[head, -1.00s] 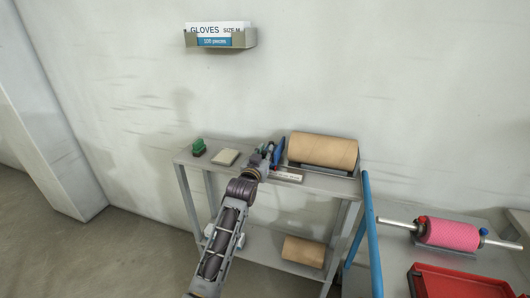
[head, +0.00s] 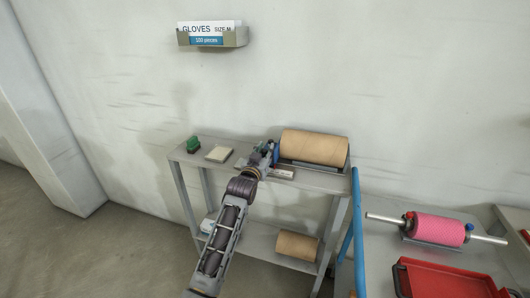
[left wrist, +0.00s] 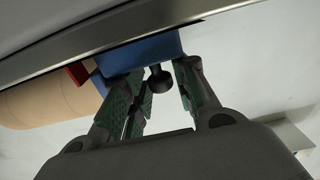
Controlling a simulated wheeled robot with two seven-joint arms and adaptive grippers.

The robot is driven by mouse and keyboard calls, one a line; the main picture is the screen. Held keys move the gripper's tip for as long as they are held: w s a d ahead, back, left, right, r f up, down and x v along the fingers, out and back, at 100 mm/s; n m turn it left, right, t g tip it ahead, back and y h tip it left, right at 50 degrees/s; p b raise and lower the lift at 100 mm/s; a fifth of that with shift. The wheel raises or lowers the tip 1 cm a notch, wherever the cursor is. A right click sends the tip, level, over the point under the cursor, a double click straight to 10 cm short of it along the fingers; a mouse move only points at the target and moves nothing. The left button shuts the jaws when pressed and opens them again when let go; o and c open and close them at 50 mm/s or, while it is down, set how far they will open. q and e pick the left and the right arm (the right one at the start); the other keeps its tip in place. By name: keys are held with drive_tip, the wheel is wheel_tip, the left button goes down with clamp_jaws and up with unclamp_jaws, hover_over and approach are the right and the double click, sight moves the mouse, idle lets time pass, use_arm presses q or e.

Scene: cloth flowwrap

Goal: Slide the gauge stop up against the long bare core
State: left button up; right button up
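The long bare core (head: 314,147) is a brown tube lying on the shelf top; its end also shows at the left of the left wrist view (left wrist: 45,105). The gauge stop (head: 276,153) is a blue block just left of the core's left end. In the left wrist view the blue stop (left wrist: 140,55) carries a dark knob (left wrist: 158,78). A red piece (left wrist: 78,73) shows beside the stop. Any last gap between stop and core is hard to see. My right gripper is out of view.
A green item (head: 193,144) and a pale flat pad (head: 219,154) lie left on the shelf top. A shorter core (head: 297,245) lies on the lower shelf. A pink roll (head: 437,230) and red tray (head: 450,280) are at the right, beyond a blue post (head: 353,230).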

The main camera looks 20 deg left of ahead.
use_arm(q)
drive_tip(key=shift+s, duration=0.2)
drive_tip(key=s, duration=1.1)
drive_tip(key=shift+s+a, duration=0.25)
idle(0.4)
idle(0.6)
